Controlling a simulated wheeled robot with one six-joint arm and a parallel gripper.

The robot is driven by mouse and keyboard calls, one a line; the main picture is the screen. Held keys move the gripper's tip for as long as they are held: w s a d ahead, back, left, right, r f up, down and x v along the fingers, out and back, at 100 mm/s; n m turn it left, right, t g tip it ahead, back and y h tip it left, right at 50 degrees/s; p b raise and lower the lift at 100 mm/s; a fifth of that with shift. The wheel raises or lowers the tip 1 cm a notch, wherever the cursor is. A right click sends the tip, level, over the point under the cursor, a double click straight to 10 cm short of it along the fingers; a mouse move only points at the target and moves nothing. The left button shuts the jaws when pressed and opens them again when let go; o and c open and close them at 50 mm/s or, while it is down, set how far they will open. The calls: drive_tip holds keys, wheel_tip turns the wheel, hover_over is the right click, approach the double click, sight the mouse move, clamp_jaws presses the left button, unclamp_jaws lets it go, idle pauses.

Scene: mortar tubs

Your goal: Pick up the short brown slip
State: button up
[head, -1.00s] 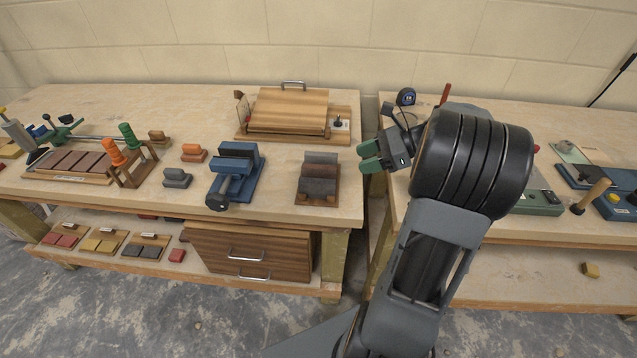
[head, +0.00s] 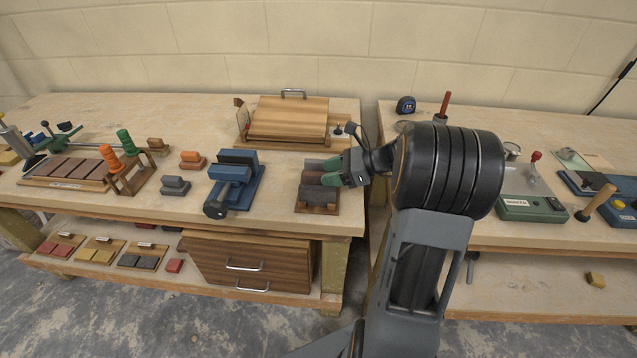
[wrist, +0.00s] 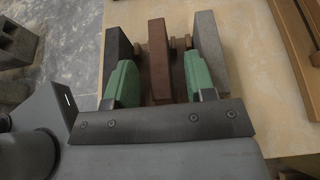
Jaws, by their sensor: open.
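A wooden rack (head: 301,207) stands near the front right corner of the left bench and holds three upright slips. In the wrist view a brown slip (wrist: 158,50) stands in the middle, between a dark grey slip (wrist: 117,50) and a lighter grey slip (wrist: 208,45). My gripper (head: 324,172) has green fingers and is at the rack. The fingers are open, one on each side of the brown slip, with gaps visible between them and it.
A blue vise (head: 232,182) stands left of the rack. A wooden box (head: 288,118) lies behind it. Orange (head: 192,160) and grey (head: 174,186) blocks sit farther left. A tray of brown slips (head: 65,172) is at far left. A gap separates the two benches.

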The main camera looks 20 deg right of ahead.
drive_tip(key=shift+x, duration=1.2)
clamp_jaws()
